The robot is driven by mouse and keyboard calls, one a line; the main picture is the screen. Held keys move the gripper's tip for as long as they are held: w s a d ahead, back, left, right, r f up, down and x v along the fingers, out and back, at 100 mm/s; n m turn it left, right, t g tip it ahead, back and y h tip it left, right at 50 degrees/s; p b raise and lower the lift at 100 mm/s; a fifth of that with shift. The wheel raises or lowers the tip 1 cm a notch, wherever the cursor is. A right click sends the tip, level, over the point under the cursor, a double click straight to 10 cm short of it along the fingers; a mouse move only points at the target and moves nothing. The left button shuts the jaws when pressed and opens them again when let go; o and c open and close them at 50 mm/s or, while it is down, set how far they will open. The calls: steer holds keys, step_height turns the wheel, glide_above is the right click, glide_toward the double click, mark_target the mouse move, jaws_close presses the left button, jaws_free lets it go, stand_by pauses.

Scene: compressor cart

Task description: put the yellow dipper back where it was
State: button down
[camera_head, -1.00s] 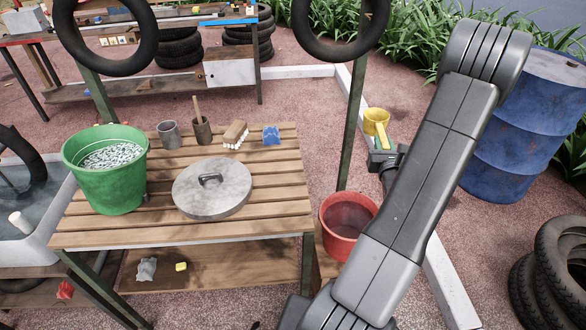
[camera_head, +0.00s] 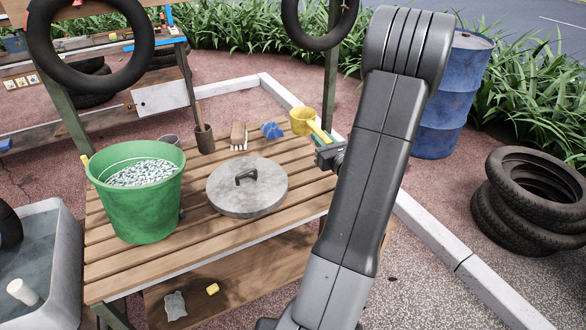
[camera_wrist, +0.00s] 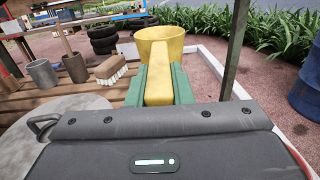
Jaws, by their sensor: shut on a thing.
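The yellow dipper (camera_head: 302,121) is held by its handle in my gripper (camera_head: 325,143), at the right end of the slatted table (camera_head: 297,235). In the wrist view the dipper (camera_wrist: 160,45) points away from me with its cup at the far end, and the green fingers of my gripper (camera_wrist: 158,88) are shut on both sides of the handle. The green bucket (camera_head: 140,215) stands at the table's left, filled with small pale pieces. A round metal lid (camera_head: 225,195) with a dark handle lies flat on the table.
A dark cup with a stick (camera_head: 204,140), a brush (camera_head: 239,136) and a blue item (camera_head: 271,131) stand along the table's back edge. A green post (camera_head: 331,75) rises behind my gripper. A tire (camera_head: 90,45) hangs above the bucket.

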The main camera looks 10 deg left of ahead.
steer(key=shift+s+a+f+n+b, duration=0.25)
steer(key=shift+n+b, duration=0.05)
steer(key=shift+s+a+f+g+y, duration=0.1)
steer(key=shift+f+g+y, duration=0.05)
steer(key=shift+g+y, duration=0.15)
steer(key=shift+f+b, duration=0.4)
steer(key=shift+f, duration=4.4)
steer(key=shift+f, duration=0.15)
steer(key=c, duration=1.3)
jaws_free()
